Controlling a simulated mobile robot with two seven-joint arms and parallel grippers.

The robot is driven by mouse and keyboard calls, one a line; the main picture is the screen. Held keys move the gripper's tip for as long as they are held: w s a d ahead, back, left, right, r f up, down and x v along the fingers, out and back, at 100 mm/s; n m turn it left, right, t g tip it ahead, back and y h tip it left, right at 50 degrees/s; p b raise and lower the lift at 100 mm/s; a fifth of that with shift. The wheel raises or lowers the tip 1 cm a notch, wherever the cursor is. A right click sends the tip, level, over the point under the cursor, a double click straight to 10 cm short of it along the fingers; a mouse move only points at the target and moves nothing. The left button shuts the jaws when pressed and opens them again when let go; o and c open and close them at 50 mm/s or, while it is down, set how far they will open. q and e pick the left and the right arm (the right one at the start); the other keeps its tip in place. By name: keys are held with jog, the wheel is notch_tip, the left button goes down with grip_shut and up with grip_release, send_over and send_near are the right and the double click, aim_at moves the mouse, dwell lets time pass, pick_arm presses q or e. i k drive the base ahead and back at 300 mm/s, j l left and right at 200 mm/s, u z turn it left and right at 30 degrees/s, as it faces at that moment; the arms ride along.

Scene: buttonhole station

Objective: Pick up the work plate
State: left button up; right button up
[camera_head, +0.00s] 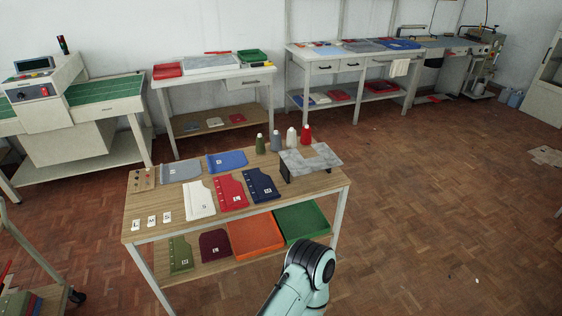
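A grey mottled plate (330,158), which looks like the work plate, stands raised on dark supports at the right end of the near wooden table (144,205). A tan patch (312,149) shows on its top. Nothing of mine touches it. A pale green and black link of my own arm shows at the bottom centre, in front of the table. Neither of my grippers is in view.
Four-colour thread cones (292,138) stand just behind the plate. Folded white, red (231,192) and navy (261,186) pieces lie left of it. Orange (255,236) and green (300,222) trays sit on the lower shelf. Open parquet floor lies right of the table.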

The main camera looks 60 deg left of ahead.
aim_at(292, 160)
jog(key=u, duration=1.7)
